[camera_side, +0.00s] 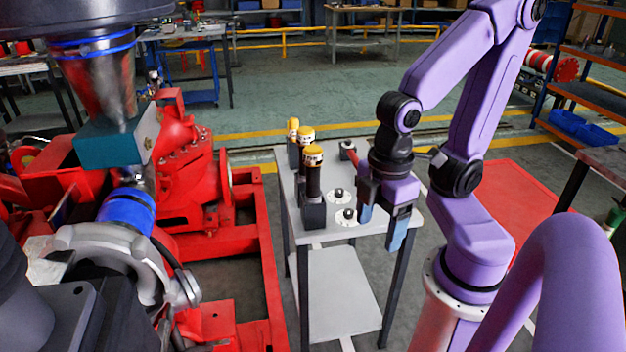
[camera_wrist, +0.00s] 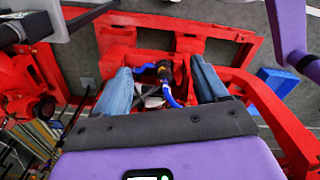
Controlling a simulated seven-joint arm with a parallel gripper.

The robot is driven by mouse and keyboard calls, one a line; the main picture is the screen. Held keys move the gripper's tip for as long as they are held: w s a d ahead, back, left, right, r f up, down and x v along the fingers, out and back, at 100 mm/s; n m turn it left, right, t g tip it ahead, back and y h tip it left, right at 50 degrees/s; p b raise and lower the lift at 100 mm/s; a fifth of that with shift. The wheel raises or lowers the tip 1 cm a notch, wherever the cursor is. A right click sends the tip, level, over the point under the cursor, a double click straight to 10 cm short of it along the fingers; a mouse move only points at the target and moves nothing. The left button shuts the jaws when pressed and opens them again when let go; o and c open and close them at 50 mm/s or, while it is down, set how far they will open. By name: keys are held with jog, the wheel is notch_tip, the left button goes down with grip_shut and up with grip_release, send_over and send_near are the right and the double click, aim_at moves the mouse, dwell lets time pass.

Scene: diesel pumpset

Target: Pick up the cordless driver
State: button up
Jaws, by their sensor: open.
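A black tool with a yellow cap and a block-like black base, which looks like the cordless driver (camera_side: 313,185), stands upright near the left front edge of the small grey table (camera_side: 338,283). Two similar yellow-topped tools, a middle one (camera_side: 306,136) and a far one (camera_side: 293,129), stand behind it. My gripper (camera_side: 382,228) is open and empty, pointing down to the right of the near tool and apart from it. In the wrist view its two blue fingers (camera_wrist: 160,70) are spread, and no driver shows between them.
Two white discs with dark knobs, one farther (camera_side: 338,194) and one nearer (camera_side: 348,216), lie between the tools and my gripper. A red-handled item (camera_side: 349,152) lies at the table's back. The red pumpset frame (camera_side: 268,270) stands close left of the table.

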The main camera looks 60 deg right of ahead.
jog(key=n+t+h, duration=1.3)
jog(key=n, duration=0.1)
send_near(316, 174)
jog(key=x, duration=0.7)
jog(key=shift+w+d, duration=0.15)
jog(key=shift+w, duration=0.15)
jog(key=shift+x, duration=3.05)
jog(key=shift+r, duration=0.15)
jog(key=shift+c, duration=0.4)
